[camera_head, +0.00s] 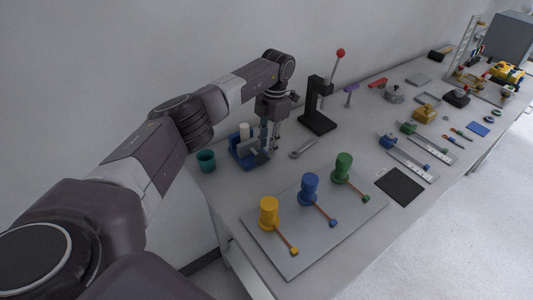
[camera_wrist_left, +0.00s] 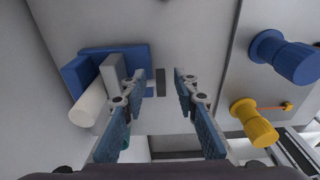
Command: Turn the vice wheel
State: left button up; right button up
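The vice (camera_head: 240,155) is blue with grey jaws and stands near the left end of the bench. A white cylinder (camera_head: 244,130) sits at it. In the left wrist view the vice (camera_wrist_left: 128,52) is left of centre, with the white cylinder (camera_wrist_left: 88,104). A small dark grey part (camera_wrist_left: 161,82), perhaps the vice wheel edge-on, shows between the fingertips. My left gripper (camera_head: 270,148) points down at the right side of the vice. In the wrist view the left gripper (camera_wrist_left: 160,76) is open, its fingers apart around the dark part without visible contact. My right gripper is out of view.
A teal cup (camera_head: 206,161) stands left of the vice. A wrench (camera_head: 303,148) and a black lever press (camera_head: 318,119) are to the right. A grey board (camera_head: 290,248) with yellow, blue and green knobs lies in front. The wall is close behind.

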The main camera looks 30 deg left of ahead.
pick_arm(q)
notch_tip(320, 180, up, 7)
jog(key=shift+w+d+r, duration=0.2)
jog(key=shift+w, duration=0.15)
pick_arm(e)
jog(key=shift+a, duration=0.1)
pick_arm(q)
jog(key=shift+f, duration=0.1)
